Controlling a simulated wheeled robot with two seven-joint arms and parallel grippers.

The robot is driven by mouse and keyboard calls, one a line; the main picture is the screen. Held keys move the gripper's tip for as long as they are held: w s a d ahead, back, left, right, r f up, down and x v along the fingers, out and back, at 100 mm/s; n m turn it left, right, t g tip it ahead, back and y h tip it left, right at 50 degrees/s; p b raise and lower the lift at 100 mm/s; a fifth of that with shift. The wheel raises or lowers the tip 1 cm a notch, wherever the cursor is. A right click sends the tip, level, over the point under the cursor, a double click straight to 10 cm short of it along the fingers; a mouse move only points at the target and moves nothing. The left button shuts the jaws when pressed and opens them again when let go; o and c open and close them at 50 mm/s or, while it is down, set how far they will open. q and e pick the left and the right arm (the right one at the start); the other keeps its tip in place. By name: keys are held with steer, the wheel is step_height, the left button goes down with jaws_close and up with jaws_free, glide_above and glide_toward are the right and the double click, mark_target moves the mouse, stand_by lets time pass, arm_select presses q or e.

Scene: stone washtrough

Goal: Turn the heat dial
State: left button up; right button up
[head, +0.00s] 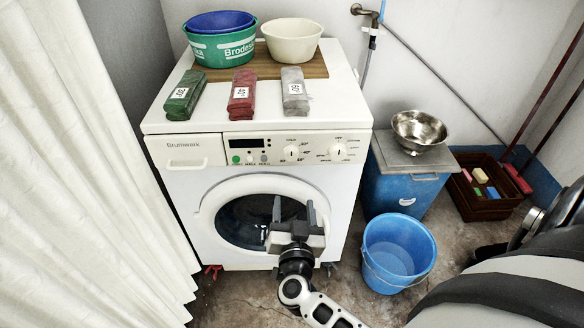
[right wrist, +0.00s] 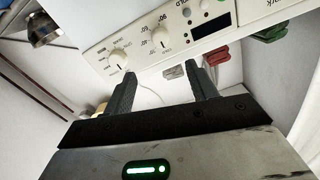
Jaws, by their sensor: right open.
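The heat dial (head: 292,152) is a round white knob with temperature marks on the front panel of the white washing machine (head: 215,146). It also shows in the right wrist view (right wrist: 163,40). A second, similar dial (head: 337,149) sits to its right in the head view and also shows in the right wrist view (right wrist: 117,57). My right gripper (head: 293,208) is open and empty, in front of the machine and below the panel in the picture. In the right wrist view its fingertips (right wrist: 160,75) point toward the panel, apart from the dial. My left gripper is not in view.
The machine's round door (head: 262,215) is behind my right gripper. Basins (head: 222,45) and wrapped bars (head: 241,95) are on the machine's top. A blue bucket (head: 397,252) and a blue bin (head: 400,185) stand to its right. A white curtain (head: 80,180) hangs at left.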

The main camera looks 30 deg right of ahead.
mark_target(291, 157)
steer(key=b+x, duration=0.6)
steer(key=x, duration=0.8)
steer(key=shift+w, duration=0.15)
steer(key=shift+w+d, duration=0.25)
steer(key=shift+w, duration=0.25)
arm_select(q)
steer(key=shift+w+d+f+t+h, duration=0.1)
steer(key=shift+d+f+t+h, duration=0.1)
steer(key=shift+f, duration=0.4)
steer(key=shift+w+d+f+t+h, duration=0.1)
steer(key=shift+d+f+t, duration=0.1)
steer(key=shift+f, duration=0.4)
arm_select(e)
steer(key=c, duration=1)
